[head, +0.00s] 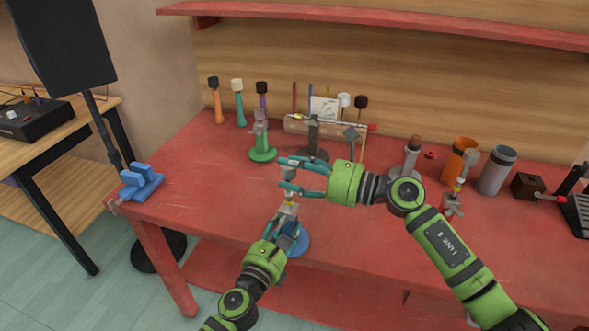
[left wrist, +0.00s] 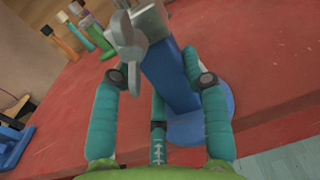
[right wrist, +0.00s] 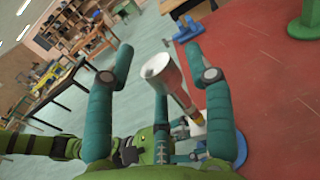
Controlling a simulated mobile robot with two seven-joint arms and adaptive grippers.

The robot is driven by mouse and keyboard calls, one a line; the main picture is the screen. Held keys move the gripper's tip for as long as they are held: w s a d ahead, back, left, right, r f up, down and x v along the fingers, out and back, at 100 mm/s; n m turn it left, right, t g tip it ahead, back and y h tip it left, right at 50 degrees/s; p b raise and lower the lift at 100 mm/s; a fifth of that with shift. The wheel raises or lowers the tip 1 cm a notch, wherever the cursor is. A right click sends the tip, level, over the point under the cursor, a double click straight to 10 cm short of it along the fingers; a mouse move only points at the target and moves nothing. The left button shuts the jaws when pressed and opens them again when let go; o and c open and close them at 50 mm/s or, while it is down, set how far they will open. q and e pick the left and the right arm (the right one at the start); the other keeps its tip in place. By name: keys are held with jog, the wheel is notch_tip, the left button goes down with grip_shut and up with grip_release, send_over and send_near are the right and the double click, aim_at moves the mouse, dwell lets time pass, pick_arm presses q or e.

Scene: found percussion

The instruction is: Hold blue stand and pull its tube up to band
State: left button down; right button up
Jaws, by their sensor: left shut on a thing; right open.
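The blue stand has a round blue base (head: 298,242) on the red table near its front edge. In the left wrist view its blue post (left wrist: 172,82) stands between my left fingers, below a grey clamp with a wing knob (left wrist: 131,52). My left gripper (head: 291,220) is shut on this post. My right gripper (head: 284,176) is open, level with the tube's top, fingers on either side with gaps.
A green stand (head: 263,154) and a dark stand stand behind. A red stand (head: 452,205), an orange cup (head: 460,158) and a grey cup (head: 497,170) are to the right. A blue clamp-like block (head: 141,182) sits at the left corner. The table's left middle is clear.

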grip_shut()
jog(key=shift+w+d+r, duration=0.1)
jog(key=shift+r, duration=0.5)
grip_release()
jog(key=shift+f, duration=0.1)
jog(key=v, duration=1.2)
